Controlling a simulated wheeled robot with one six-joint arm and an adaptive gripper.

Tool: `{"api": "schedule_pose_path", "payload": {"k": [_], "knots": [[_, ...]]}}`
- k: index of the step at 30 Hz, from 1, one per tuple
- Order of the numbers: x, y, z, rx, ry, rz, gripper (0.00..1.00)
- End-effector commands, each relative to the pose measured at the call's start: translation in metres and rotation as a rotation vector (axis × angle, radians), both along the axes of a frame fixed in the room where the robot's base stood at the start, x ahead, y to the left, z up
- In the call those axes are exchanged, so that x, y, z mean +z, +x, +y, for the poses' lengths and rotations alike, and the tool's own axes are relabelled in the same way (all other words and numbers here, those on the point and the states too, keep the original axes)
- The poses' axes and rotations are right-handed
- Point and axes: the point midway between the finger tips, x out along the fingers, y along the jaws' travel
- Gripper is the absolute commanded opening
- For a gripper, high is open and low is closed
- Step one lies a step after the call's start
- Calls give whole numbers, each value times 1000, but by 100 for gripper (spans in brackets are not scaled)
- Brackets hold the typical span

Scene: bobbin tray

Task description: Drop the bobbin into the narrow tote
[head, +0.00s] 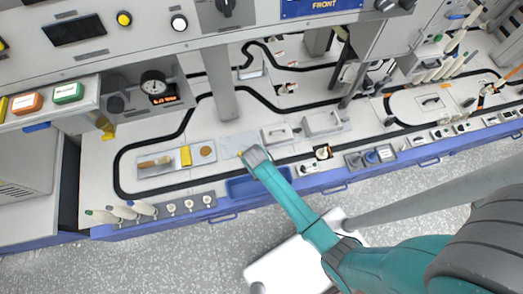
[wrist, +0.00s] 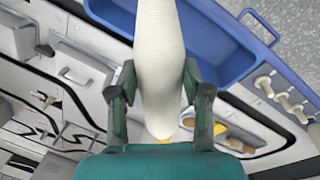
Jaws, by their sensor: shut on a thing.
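A pale cream bobbin (wrist: 157,60), long and tapered, is between the two fingers of my gripper (wrist: 158,95) in the wrist view. My gripper is shut on it. In the head view my gripper (head: 252,156) is over the bench, just behind the narrow tote, and the bobbin is hidden there. The narrow blue tote (head: 236,188) sits at the bench's front edge, partly covered by my arm. In the wrist view the tote (wrist: 215,48) shows beyond the bobbin. Height above the bench is hard to tell.
A shallow tray (head: 142,173) with a brush and a yellow block lies left of my gripper. Several bobbins (head: 122,212) lean at the front left near a peg strip (head: 190,207). Lidded boxes (head: 322,123) stand to the right. A grey post (head: 219,90) rises behind my gripper.

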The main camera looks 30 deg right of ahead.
Motion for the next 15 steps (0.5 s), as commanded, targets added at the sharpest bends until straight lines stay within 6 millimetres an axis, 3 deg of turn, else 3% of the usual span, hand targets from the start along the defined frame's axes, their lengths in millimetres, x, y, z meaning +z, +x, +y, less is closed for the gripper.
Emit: {"api": "schedule_pose_path", "payload": {"k": [15], "knots": [[-48,1,0,-2,0,0,10]]}}
